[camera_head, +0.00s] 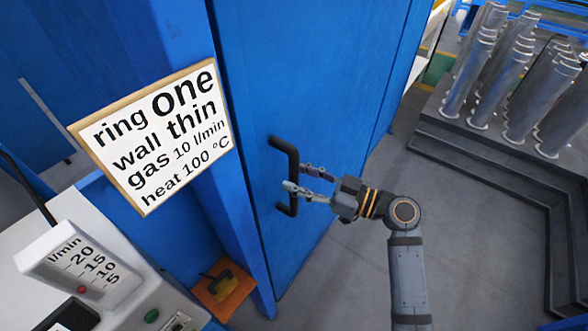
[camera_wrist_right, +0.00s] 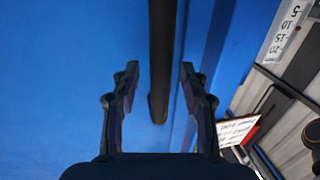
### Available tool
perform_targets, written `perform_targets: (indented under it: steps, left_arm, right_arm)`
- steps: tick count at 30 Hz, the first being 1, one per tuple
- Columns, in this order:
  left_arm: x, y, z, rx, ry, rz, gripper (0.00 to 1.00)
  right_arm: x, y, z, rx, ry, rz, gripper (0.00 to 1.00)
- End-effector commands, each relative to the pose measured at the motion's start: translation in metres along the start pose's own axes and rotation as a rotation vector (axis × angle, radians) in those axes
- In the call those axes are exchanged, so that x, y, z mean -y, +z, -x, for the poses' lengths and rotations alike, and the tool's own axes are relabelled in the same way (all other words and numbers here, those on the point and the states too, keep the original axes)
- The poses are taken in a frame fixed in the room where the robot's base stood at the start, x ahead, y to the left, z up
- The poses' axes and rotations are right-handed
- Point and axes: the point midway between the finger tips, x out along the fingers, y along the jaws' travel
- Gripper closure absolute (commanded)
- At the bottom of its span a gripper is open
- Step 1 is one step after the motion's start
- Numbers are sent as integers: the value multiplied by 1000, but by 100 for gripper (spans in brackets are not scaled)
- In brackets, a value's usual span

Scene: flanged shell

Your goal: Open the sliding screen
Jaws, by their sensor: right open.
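The sliding screen (camera_head: 290,80) is a tall blue panel in the middle of the head view, with a black bar handle (camera_head: 292,160) on its face. My right gripper (camera_head: 298,179) is at the handle with its fingers apart. In the right wrist view the handle (camera_wrist_right: 161,60) runs between the two open fingertips (camera_wrist_right: 158,75), with a gap on each side. The blue panel (camera_wrist_right: 60,80) fills the left of that view. My left gripper is not in view.
A sign (camera_head: 155,135) with printed settings hangs left of the screen. A white gauge (camera_head: 80,265) stands on a console at the lower left. Metal cylinders (camera_head: 520,80) stand on a dark stepped platform at right. Grey floor (camera_head: 470,240) is clear.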

Motion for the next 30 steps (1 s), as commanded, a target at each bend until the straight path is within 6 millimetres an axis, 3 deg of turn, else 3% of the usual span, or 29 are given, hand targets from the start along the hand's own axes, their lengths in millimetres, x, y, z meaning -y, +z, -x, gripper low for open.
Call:
perform_targets:
  steps: [6, 14, 24, 30]
  left_arm:
    - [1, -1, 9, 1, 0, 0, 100]
    - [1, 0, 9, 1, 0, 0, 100]
    - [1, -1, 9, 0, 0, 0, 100]
    - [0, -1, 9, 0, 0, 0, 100]
  right_arm:
    - [0, -1, -16, 0, -1, -1, 56]
    - [1, 0, -16, 0, -2, 0, 56]
    - [1, 0, -16, 0, -2, 0, 100]
    - [1, 0, -16, 1, -2, 0, 100]
